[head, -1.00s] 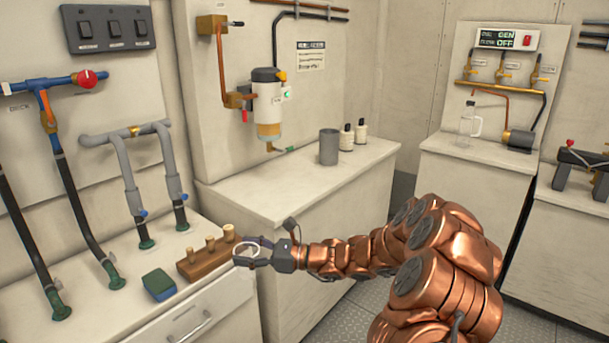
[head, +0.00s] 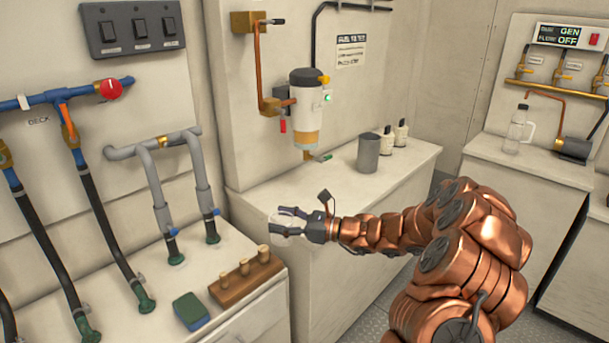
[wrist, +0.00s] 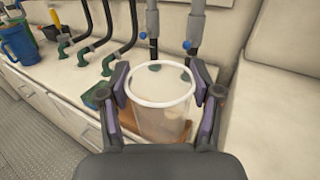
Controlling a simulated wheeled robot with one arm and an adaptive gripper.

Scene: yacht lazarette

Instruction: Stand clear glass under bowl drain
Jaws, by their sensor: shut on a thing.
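My gripper (head: 290,224) is shut on the clear glass (wrist: 160,110), with a finger on each side of it. In the wrist view the glass is upright, see-through and seems empty; in the head view it is small and partly covered by the fingers. I hold it in the air near the gap between the left counter and the middle counter. The filter bowl (head: 306,112) hangs on the wall above the middle counter, dark on top with amber liquid low down.
A grey cup (head: 368,153) and two small bottles (head: 394,136) stand right of the drain on the middle counter (head: 270,187). The counter under the bowl is bare. A wooden peg block (head: 245,281) and green sponge (head: 191,311) lie on the left counter.

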